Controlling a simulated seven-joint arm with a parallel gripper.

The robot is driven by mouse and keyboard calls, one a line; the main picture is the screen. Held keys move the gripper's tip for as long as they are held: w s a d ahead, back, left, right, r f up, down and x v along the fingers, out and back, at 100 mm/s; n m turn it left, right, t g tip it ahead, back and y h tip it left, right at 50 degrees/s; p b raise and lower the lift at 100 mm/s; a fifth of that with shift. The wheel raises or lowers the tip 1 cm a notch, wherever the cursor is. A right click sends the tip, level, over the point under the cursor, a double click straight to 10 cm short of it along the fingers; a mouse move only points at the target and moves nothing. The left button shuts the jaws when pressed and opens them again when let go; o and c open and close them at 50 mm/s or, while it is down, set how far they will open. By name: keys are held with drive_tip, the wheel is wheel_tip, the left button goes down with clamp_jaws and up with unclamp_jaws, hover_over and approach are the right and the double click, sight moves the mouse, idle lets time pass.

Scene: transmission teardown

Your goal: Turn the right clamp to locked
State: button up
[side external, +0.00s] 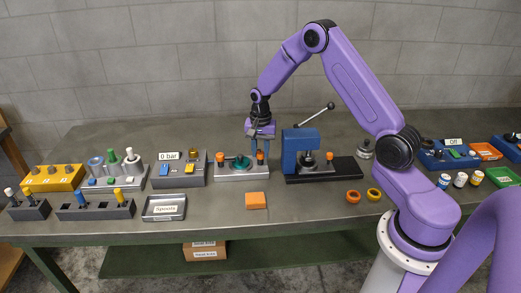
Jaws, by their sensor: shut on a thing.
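A grey fixture (226,175) stands at the middle of the bench with a teal round part (240,163) seated on it. An orange-topped left clamp (220,158) stands at the fixture's left end. The orange right clamp (260,157) stands at its right end. My gripper (257,153) points down over this right end and is shut on the right clamp, with its fingers partly hiding it. The clamp's turn angle is too small to read.
A blue press (300,141) with a long lever (318,114) stands close to the right of my gripper. A grey box with a "0 bar" display (169,156) stands to the left. An orange block (256,201) lies in front. The bench front is partly clear.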

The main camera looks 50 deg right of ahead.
drive_tip(key=n, duration=0.4)
drive_tip(key=shift+n, duration=0.4)
drive_tip(key=n, duration=0.4)
drive_tip(key=shift+n, duration=0.3)
drive_tip(key=n, duration=0.4)
drive_tip(key=shift+n, duration=2.1)
drive_tip(key=o, duration=1.1)
drive_tip(key=shift+c, duration=0.2)
